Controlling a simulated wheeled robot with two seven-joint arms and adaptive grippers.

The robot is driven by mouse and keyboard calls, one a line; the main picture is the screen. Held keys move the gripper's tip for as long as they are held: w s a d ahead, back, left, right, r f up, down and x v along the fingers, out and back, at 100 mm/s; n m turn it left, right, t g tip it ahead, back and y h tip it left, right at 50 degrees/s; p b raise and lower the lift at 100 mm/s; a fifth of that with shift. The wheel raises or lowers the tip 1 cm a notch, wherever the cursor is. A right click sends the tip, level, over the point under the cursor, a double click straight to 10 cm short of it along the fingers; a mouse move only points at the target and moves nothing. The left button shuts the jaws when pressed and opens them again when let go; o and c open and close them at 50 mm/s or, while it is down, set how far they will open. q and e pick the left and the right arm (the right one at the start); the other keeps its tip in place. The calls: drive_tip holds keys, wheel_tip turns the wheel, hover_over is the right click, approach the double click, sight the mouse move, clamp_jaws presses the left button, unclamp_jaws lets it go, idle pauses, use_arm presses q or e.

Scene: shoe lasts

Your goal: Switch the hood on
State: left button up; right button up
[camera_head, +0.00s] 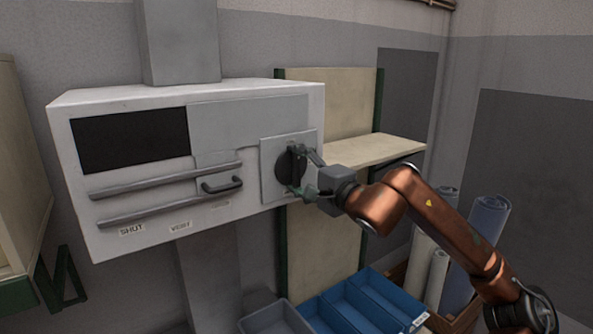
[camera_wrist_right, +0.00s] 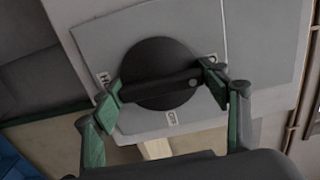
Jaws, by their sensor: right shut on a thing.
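The hood (camera_head: 100,230) is a white box on the wall with a dark window, two horizontal rails and a slider handle (camera_head: 222,186) between them. Labels under the rails read SHUT and what looks like VENT. A round black knob (camera_head: 288,168) sits on a grey plate (camera_head: 270,190) at the hood's right end. My right gripper (camera_head: 304,172) is at the knob. In the right wrist view its green fingers (camera_wrist_right: 162,88) are closed on the ends of the knob's raised bar (camera_wrist_right: 160,91). Small labels on the plate are partly hidden. My left gripper is not in view.
A pale shelf (camera_head: 375,150) stands right of the hood. Blue bins (camera_head: 350,305) and a grey bin (camera_head: 275,318) are below. Rolls (camera_head: 487,225) stand at the right behind my right arm. A grey duct (camera_head: 180,40) rises from the hood.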

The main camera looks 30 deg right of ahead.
idle(0.4)
drive_tip(key=o, duration=1.2)
drive_tip(key=shift+c, duration=0.2)
drive_tip(key=shift+s, duration=0.15)
drive_tip(key=shift+s+d+f, duration=0.1)
drive_tip(key=shift+s+d, duration=0.1)
drive_tip(key=shift+s, duration=1)
drive_tip(key=shift+s+d+f, duration=0.1)
drive_tip(key=shift+s+d, duration=0.1)
drive_tip(key=shift+s, duration=0.95)
approach(300, 171)
drive_tip(key=shift+s+a+r, duration=0.1)
drive_tip(key=shift+s, duration=0.5)
